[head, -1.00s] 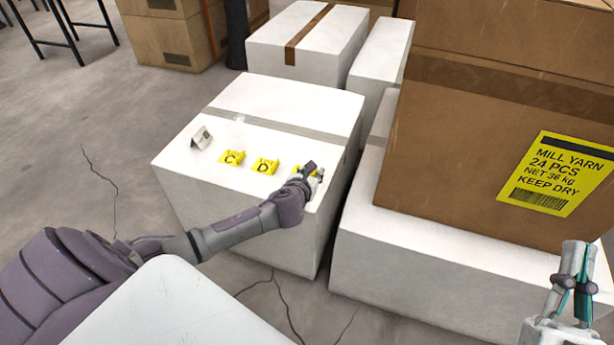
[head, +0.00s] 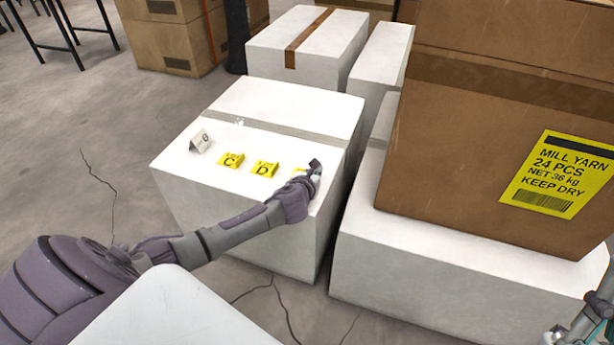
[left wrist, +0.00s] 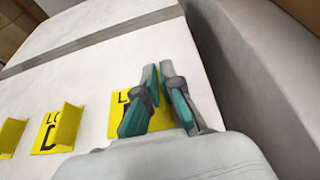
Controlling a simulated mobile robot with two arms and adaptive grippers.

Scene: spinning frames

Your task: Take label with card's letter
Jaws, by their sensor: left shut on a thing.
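A small white folded card (head: 200,141) stands at the back left of the white box top; its dark letter looks like a G but is too small to be sure. Yellow labels marked C (head: 231,160) and D (head: 264,169) stand in a row to its right. A third yellow label (left wrist: 122,98) is mostly behind my left gripper (left wrist: 158,70), its letter hidden. My left gripper, also in the head view (head: 314,170), is shut on this third label, low over the box top. My right gripper (head: 598,312) is cut off at the lower right edge.
The labels stand on a white box (head: 215,203) with a grey tape strip. A large brown carton (head: 460,150) sits on another white box (head: 450,250) to the right. More white boxes (head: 310,45) stand behind. Cracked floor (head: 90,130) is open at the left.

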